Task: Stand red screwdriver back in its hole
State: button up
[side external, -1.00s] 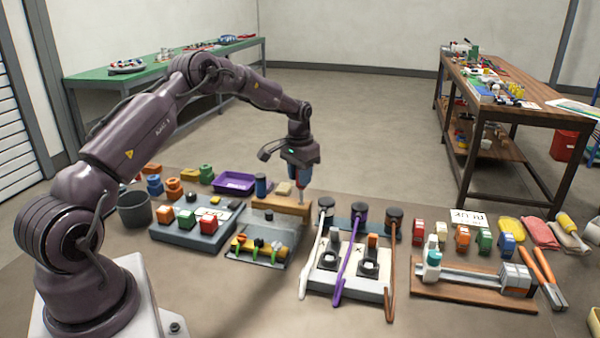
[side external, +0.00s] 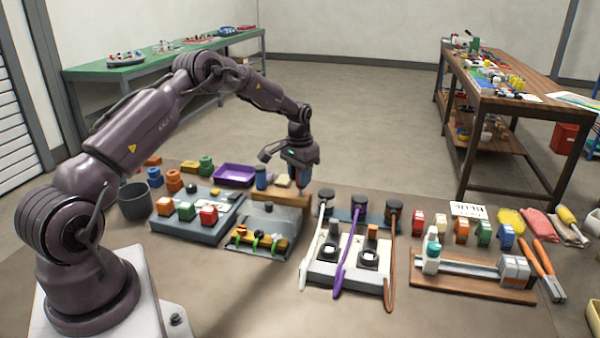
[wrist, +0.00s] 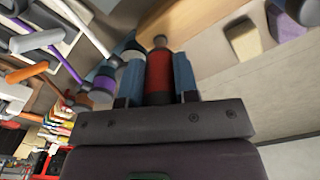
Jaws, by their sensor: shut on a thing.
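My gripper (side external: 303,181) is shut on the red screwdriver, above the right end of the wooden block (side external: 278,198). The screwdriver's shank is not visible now. The hole is hidden, so I cannot tell exactly how deep the shank sits in it.
A blue cylinder (side external: 261,177) and a purple tray (side external: 234,175) stand left of the block. Three dark-topped cylinders (side external: 359,209) with leaning white, purple and brown handles stand close on the right. A grey tray (side external: 264,226) lies in front. The floor behind is clear.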

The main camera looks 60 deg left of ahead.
jog(key=shift+f, duration=0.8)
jog(key=o, duration=1)
notch_tip(320, 180, up, 13)
jog(key=shift+s+r, duration=0.1)
jog(key=shift+s, duration=0.05)
